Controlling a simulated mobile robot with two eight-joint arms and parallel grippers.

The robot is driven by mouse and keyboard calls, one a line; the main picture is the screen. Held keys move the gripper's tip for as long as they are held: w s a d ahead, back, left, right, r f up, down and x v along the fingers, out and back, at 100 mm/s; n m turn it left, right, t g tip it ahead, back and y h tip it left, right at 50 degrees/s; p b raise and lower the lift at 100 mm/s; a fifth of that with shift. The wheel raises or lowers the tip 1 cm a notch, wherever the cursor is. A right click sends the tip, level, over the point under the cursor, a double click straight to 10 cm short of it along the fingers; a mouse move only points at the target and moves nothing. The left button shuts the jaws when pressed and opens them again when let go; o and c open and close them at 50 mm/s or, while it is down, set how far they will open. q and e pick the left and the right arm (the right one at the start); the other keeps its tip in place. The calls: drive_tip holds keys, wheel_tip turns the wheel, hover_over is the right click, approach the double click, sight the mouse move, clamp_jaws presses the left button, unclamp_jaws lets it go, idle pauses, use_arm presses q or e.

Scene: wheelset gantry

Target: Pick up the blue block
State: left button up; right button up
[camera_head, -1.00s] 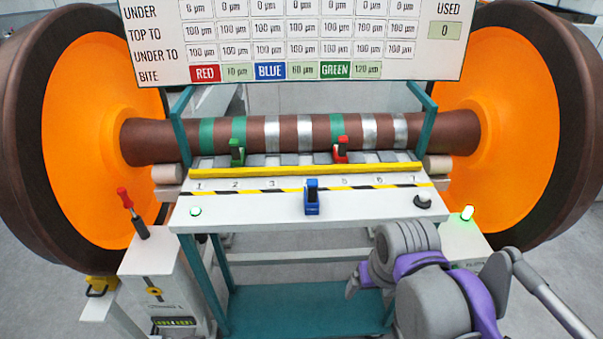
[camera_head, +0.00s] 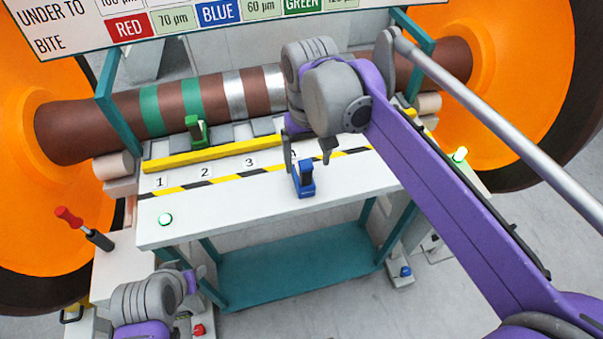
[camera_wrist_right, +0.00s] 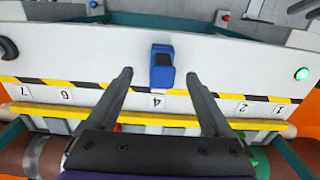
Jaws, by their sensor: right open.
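The blue block (camera_head: 304,180) stands upright on the white bench top near the number 4 mark, in front of the black-and-yellow stripe. My right gripper (camera_head: 308,153) is open just above and behind it in the head view. In the right wrist view the blue block (camera_wrist_right: 162,72) appears between the two open fingertips (camera_wrist_right: 159,76), slightly beyond them, with nothing gripped. My left gripper (camera_head: 192,280) shows small at the lower left, far from the block; its fingers are unclear.
A green block (camera_head: 195,132) stands behind the yellow rail (camera_head: 190,158). The brown axle (camera_head: 85,120) runs behind the bench between orange wheels. A red-handled tool (camera_head: 85,228) stands at left. The bench top (camera_head: 225,213) around the blue block is clear.

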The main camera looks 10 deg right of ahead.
sight(305, 177)
drive_tip(key=shift+f, duration=0.7)
drive_tip(key=shift+w+f, duration=0.15)
drive_tip(key=shift+f, duration=0.5)
drive_tip(key=f, duration=0.4)
drive_tip(key=shift+w+a+f, duration=0.2)
drive_tip(key=shift+f, duration=0.2)
clamp_jaws()
